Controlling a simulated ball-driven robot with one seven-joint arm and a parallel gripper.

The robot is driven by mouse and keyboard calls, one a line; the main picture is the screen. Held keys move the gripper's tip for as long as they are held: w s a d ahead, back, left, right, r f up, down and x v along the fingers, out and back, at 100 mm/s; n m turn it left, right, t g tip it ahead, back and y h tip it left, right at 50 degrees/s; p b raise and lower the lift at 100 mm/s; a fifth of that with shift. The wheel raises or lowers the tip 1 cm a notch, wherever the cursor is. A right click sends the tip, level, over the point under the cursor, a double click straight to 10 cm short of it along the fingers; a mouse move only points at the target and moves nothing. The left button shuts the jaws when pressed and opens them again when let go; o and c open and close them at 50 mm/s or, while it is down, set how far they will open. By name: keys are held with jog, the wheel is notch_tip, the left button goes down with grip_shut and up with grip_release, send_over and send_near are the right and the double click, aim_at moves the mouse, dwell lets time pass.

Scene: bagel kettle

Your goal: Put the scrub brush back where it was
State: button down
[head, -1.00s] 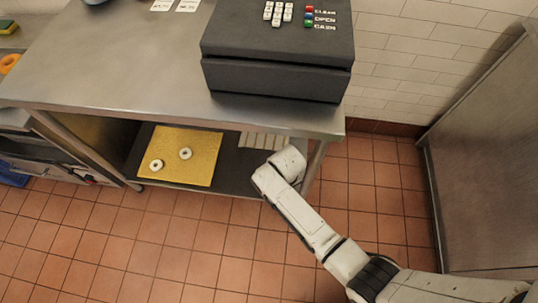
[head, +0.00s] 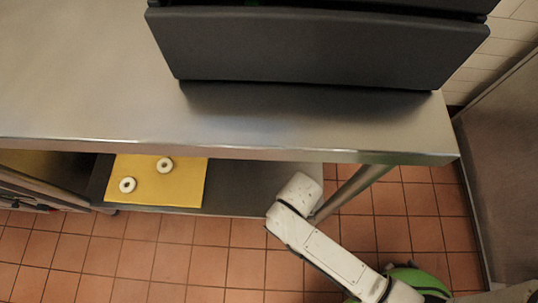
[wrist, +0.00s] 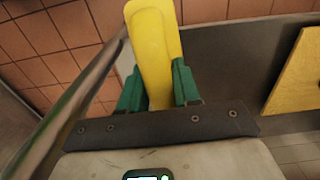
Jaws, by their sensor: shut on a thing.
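In the wrist view my gripper (wrist: 157,86), with green fingers, is shut on a long yellow object (wrist: 154,45), which I take to be the scrub brush. In the head view my white arm reaches to the lower shelf (head: 245,183) under the steel counter. My gripper and the brush are hidden in that view.
A yellow board (head: 185,190) with two white rings (head: 165,164) lies on the lower shelf. A steel leg (head: 350,190) stands close to my arm.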

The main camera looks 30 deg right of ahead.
jog(key=shift+w+f+b, duration=0.2)
jog(key=shift+f+b, duration=0.15)
jog(key=shift+f, duration=0.1)
jog(key=shift+w+d+f+b, duration=0.55)
jog(key=shift+w+f+b, duration=1)
jog(key=shift+w+f, duration=0.6)
jog(key=shift+w+d+f+b, duration=0.5)
jog(key=shift+w+f+b, duration=1.05)
jog(key=shift+w+f, duration=0.6)
jog(key=shift+w+d+f+b, duration=0.55)
jog(key=shift+w+f+b, duration=1)
jog(key=shift+w+f, duration=0.6)
jog(key=shift+w, duration=0.1)
jog(key=c, duration=0.8)
grip_release()
notch_tip(320, 180, up, 12)
jog(key=p, duration=0.5)
jog(key=shift+r+p, duration=0.15)
jog(key=shift+p, duration=0.25)
